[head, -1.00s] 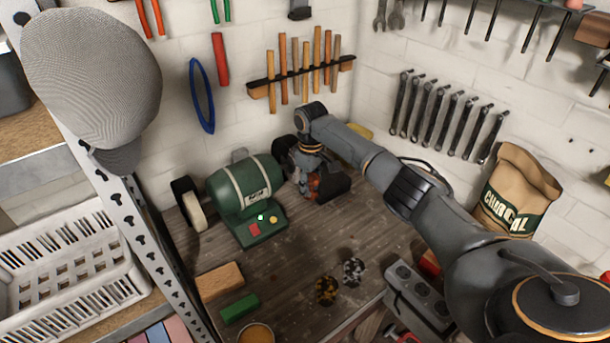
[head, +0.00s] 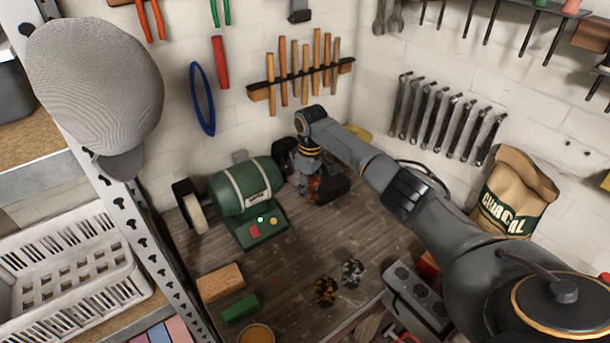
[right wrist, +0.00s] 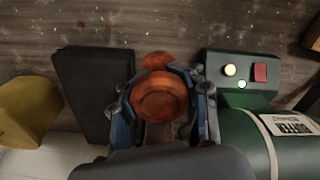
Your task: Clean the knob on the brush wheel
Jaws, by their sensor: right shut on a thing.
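The green buffer machine (head: 243,188) stands on the workbench, with a pale wheel (head: 195,212) at its left end. It also shows in the right wrist view (right wrist: 245,140). The brush wheel at its right end is mostly hidden behind my right arm, and I cannot tell whether the knob touches it. My right gripper (head: 312,190) points down beside the machine's right end. In the right wrist view the gripper (right wrist: 162,105) is shut on a copper-orange knob (right wrist: 160,102) between its two fingers. A small light on the control panel glows pale green. My left gripper is not in view.
A dark block (right wrist: 95,85) lies close beside the gripper. Two speckled lumps, one dark orange (head: 326,291) and one grey (head: 353,272), lie at the bench front. A brown block (head: 221,282), a green block (head: 240,309) and a grey socket box (head: 416,296) are nearby.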

